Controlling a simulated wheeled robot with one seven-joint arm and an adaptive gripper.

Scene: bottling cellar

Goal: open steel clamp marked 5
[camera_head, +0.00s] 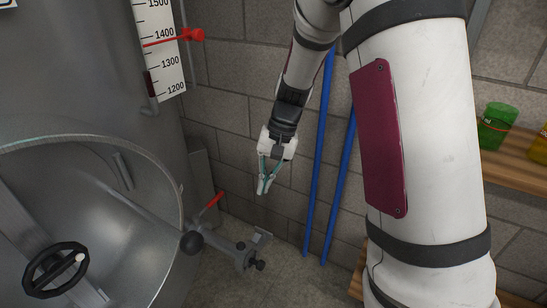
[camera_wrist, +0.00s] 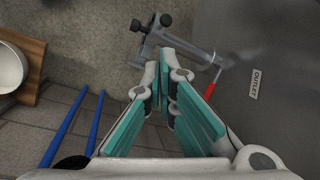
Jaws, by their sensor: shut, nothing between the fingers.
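A grey steel clamp-like fitting (camera_head: 254,246) with black knobs sits at the end of the outlet pipe, low beside the tank. In the wrist view this fitting (camera_wrist: 148,34) shows at the top, beyond my fingers. No number 5 is readable on it in either view. My gripper (camera_head: 263,188) hangs above the fitting, apart from it, with its fingers pointing down. In the wrist view my gripper (camera_wrist: 162,78) has its teal-padded fingers together and empty. The fingers cover part of the view below the fitting.
A red lever (camera_head: 214,201) stands by the pipe, near the OUTLET label (camera_wrist: 255,84). The steel tank (camera_head: 80,85) has an open round hatch at left. Blue poles (camera_head: 320,140) lean on the brick wall. A wooden shelf (camera_head: 510,170) holds a green jar (camera_head: 496,127).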

